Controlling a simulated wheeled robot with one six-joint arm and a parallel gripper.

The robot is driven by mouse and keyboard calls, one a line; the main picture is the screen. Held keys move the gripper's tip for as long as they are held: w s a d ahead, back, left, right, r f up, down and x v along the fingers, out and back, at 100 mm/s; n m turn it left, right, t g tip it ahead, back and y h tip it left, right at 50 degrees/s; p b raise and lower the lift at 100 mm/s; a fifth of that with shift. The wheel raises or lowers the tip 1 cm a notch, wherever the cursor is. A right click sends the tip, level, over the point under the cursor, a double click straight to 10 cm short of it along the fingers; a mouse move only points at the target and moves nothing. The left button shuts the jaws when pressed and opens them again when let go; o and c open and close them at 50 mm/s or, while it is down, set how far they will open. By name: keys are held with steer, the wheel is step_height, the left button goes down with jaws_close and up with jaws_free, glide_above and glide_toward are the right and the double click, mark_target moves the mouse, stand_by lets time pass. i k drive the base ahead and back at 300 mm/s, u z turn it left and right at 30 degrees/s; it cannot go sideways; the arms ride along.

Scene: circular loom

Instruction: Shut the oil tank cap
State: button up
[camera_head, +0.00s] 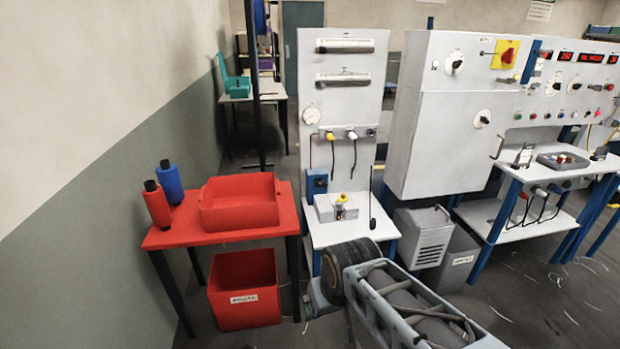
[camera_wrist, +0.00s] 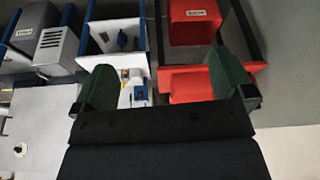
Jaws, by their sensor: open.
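A small grey block-shaped tank (camera_head: 325,208) sits on the low white stand below the tall gauge panel. A yellow piece (camera_head: 342,197) stands up on it; it looks like the cap, but I cannot tell how far open it is. In the wrist view, a pale unit with a small yellowish spot (camera_wrist: 125,74) shows on the white stand, beyond my fingers. My gripper (camera_wrist: 160,62) is open, with its two green fingers wide apart and nothing between them. It is apart from the tank. In the head view my arm fills the lower middle, and the fingers cannot be made out.
A red table (camera_head: 160,237) with a red tray (camera_head: 240,220) and two bottles stands left of the stand. A red bin (camera_head: 245,310) is under it. Grey bins (camera_head: 422,240) and a large control cabinet (camera_head: 450,145) are to the right. A thin dark rod (camera_head: 372,205) hangs beside the tank.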

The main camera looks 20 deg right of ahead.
mark_target(343, 198)
steer(key=z, duration=0.5)
steer(key=i, duration=0.45)
steer(key=z, duration=0.95)
steer(key=i, duration=0.85)
steer(key=u, duration=0.65)
steer(key=i, duration=0.8)
steer(key=u, duration=0.9)
